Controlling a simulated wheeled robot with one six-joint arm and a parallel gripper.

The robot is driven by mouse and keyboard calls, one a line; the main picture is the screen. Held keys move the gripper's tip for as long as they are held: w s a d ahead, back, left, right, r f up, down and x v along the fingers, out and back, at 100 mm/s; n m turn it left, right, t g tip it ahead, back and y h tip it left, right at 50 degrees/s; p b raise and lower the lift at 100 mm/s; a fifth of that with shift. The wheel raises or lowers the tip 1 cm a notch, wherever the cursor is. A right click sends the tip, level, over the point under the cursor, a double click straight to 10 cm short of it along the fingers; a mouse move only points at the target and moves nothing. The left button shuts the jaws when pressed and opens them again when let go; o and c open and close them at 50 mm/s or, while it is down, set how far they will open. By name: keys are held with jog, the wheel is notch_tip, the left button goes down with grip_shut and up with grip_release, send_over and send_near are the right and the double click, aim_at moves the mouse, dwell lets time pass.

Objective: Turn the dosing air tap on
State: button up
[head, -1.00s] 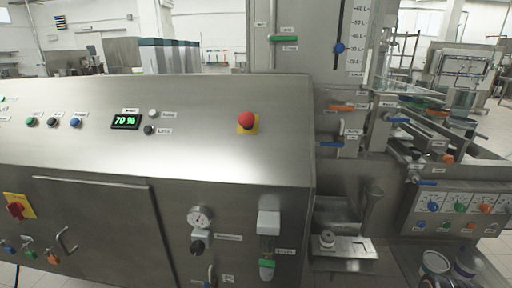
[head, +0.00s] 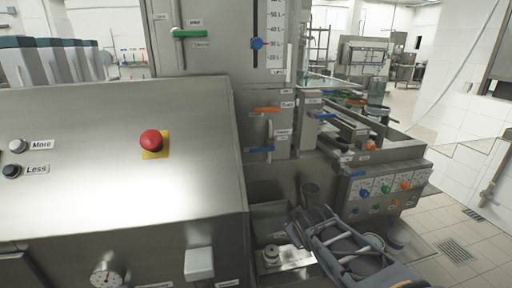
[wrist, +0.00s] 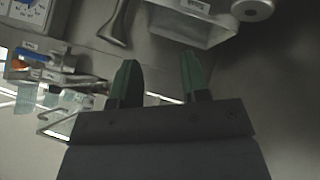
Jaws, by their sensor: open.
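I cannot read which handle is the dosing air tap. In the head view, candidates on the machine are an orange handle (head: 267,110), a blue handle (head: 261,150) below it, another blue handle (head: 324,116) to the right and a green handle (head: 192,33) on the tall column. My gripper shows in the wrist view (wrist: 158,62), its two green-tipped fingers apart with nothing between them. In the head view my arm reaches in at the lower right, below these handles and touching none of them. A knob box (head: 388,188) stands to its right.
A red emergency button (head: 151,140) sits on the sloped steel panel (head: 90,120). A steel funnel (head: 310,192) is close by my arm. In the wrist view a steel tray (wrist: 185,25) and a bent steel part (wrist: 118,25) lie beyond the fingers.

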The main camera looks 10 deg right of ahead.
jog(key=w+d+r+n+t+y, duration=0.1)
jog(key=w+d+r+n+t, duration=0.1)
jog(key=w+r+n+t, duration=0.6)
jog(key=n+y, duration=0.8)
jog(key=n, duration=0.3)
send_near(259, 150)
jog(key=x, duration=1)
jog(key=shift+w+a+p, duration=0.15)
jog(key=shift+w+p, duration=0.15)
jog(key=shift+p, duration=0.1)
grip_shut()
